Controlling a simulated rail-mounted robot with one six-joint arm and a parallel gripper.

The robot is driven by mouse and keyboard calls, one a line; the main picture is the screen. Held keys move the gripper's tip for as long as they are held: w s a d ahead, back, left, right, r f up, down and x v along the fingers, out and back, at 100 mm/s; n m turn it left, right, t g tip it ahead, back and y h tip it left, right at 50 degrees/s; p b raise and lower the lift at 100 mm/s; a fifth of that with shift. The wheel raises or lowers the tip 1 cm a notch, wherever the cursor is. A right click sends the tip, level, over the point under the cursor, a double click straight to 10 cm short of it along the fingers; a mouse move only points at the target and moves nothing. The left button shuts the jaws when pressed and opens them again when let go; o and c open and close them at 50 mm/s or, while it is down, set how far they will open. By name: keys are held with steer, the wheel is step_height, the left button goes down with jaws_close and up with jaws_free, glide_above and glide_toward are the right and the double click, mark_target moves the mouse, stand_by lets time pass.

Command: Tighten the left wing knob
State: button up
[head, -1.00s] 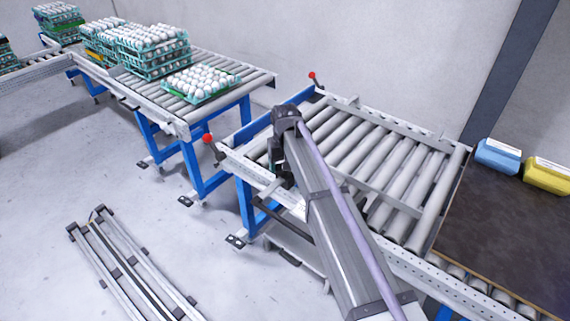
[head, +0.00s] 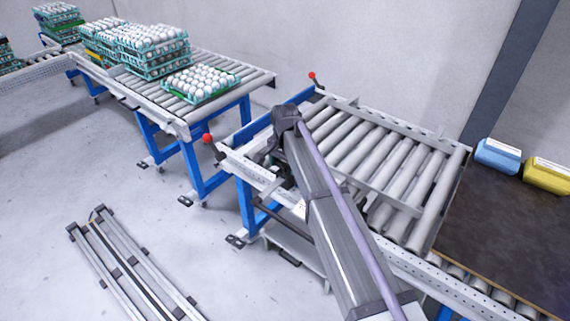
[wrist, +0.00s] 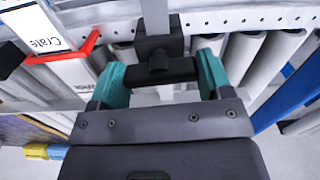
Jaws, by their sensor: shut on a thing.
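The wing knob (wrist: 158,68) is black, with a crossbar and a dark block behind it, in front of a pale metal rail in the wrist view. My gripper (wrist: 162,80) has teal fingers, one at each end of the crossbar, and is shut on the knob. In the head view my arm hides the knob and most of my gripper at the near side of the roller conveyor (head: 372,150).
A white "Crate" label (wrist: 38,30) and a red bracket-like part (wrist: 65,54) are left of the knob. Egg trays (head: 150,50) stand on the far conveyor. A red ball-ended lever (head: 207,138) sticks up by the near conveyor. Blue (head: 497,157) and yellow (head: 548,175) boxes sit right.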

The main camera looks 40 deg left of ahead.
mark_target(285, 163)
steer(key=shift+m, duration=0.5)
steer(key=o, duration=0.9)
steer(key=shift+r, duration=0.1)
step_height(285, 163, up, 10)
steer(key=p, duration=1)
steer(key=shift+r+p, duration=0.25)
steer(key=shift+p, duration=0.15)
